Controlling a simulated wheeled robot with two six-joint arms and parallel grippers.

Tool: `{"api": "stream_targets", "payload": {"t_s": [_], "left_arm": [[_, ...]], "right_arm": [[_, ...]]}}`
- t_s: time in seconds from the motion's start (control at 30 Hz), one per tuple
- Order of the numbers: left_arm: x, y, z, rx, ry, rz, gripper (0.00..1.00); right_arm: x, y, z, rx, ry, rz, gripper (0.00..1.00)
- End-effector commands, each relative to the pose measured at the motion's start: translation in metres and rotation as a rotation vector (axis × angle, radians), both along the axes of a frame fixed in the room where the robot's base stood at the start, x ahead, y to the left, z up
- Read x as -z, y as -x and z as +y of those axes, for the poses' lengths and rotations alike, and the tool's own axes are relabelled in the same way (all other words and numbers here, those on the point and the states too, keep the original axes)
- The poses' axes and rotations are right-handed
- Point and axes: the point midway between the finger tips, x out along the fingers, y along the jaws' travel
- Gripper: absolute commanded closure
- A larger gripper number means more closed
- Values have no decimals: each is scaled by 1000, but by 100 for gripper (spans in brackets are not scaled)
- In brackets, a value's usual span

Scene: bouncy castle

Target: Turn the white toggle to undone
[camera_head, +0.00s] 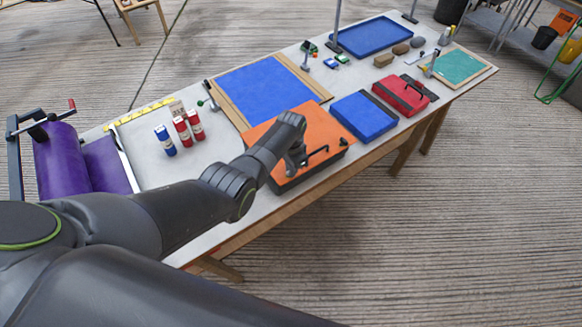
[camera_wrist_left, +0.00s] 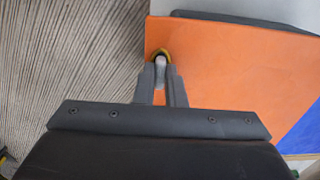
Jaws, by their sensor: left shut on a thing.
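The white toggle (camera_wrist_left: 161,62) shows in the left wrist view, with a yellow ring around its base, near the edge of an orange panel (camera_wrist_left: 225,60). My left gripper (camera_wrist_left: 160,70) is shut on it, with one finger at each side. In the head view my left gripper (camera_head: 296,163) reaches down onto the near part of the orange panel (camera_head: 322,122), which tops a dark box. The toggle is hidden there behind my gripper, so its tilt is hard to tell. My right gripper is not in view.
A black handle (camera_head: 317,153) sits on the panel close to my gripper. A blue case (camera_head: 364,116) and a red case (camera_head: 402,94) stand to the right. Red and blue bottles (camera_head: 165,140) and a purple roller (camera_head: 60,165) are at the left. Open floor lies in front of the table.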

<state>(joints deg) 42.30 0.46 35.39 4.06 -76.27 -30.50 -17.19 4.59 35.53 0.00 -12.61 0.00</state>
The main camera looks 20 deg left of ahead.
Motion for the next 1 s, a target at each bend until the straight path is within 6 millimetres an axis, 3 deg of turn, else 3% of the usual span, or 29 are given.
{"api": "stream_targets", "payload": {"t_s": [0.2,0.23,0.37,0.77,1.0], "left_arm": [[-2,-2,0,2,0,-6,100],[-2,-2,0,2,0,-6,86],[-2,-2,0,1,0,-5,69],[-3,-1,0,0,0,-3,68],[-20,-2,0,0,0,-5,68]], "right_arm": [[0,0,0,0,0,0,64],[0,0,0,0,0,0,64],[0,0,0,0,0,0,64],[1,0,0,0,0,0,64],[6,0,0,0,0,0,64]]}}
